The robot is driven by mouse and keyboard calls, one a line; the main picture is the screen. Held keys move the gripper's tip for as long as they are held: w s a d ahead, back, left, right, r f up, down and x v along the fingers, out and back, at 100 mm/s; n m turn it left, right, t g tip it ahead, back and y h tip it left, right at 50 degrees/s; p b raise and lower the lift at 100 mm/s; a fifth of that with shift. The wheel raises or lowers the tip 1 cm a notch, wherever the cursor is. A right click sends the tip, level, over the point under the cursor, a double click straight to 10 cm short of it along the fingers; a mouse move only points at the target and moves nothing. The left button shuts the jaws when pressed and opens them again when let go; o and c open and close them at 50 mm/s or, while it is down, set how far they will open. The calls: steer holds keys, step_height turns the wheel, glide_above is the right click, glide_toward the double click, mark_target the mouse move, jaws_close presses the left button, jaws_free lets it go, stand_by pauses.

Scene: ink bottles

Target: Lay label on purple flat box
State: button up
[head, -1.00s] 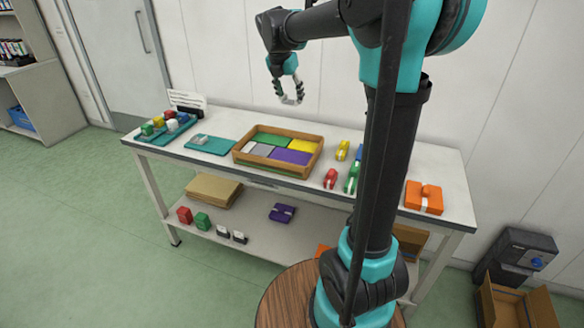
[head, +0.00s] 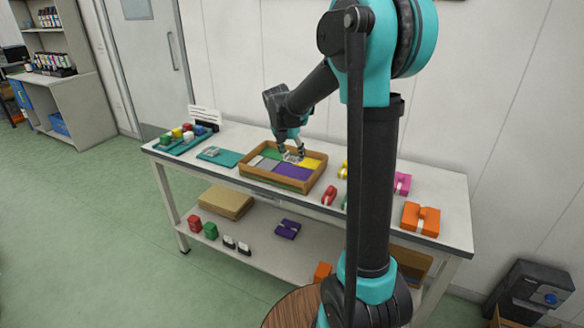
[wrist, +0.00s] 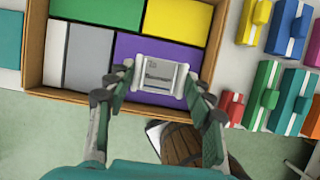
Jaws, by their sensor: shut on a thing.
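The purple flat box (wrist: 152,46) lies in the front right part of a wooden tray, and it also shows in the head view (head: 293,172). My gripper (wrist: 160,82) is shut on a small pale label (wrist: 160,76) with dark print, holding it by its two sides. In the wrist view the label is over the front middle of the purple box and hides part of it. I cannot tell whether the label touches the box. In the head view my gripper (head: 291,154) is low over the tray.
The wooden tray (head: 268,184) also holds green (wrist: 98,12), yellow (wrist: 178,20), grey (wrist: 90,58) and white (wrist: 55,55) flat boxes. Red, green and other coloured items stand to its right. A teal mat (head: 218,156) lies to its left. The tray walls surround the boxes closely.

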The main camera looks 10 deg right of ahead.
mark_target(291, 161)
steer(key=shift+f, duration=3)
steer(key=shift+f, duration=0.1)
steer(key=o, duration=0.7)
steer(key=shift+o, duration=0.2)
steer(key=v, duration=1.1)
steer(key=s+d+f+m+y, duration=0.1)
steer(key=s+f+m, duration=0.3)
steer(key=s+m, duration=0.5)
steer(key=s+d+f+m+y, duration=0.1)
steer(key=s+d+f+m, duration=0.2)
steer(key=s+m, duration=0.6)
steer(key=s+d+f+m, duration=0.2)
steer(key=s+f+m, duration=0.5)
steer(key=s+m, duration=0.2)
steer(key=shift+d+m+y, duration=0.3)
steer(key=shift+m+y, duration=0.1)
steer(key=shift+m, duration=0.5)
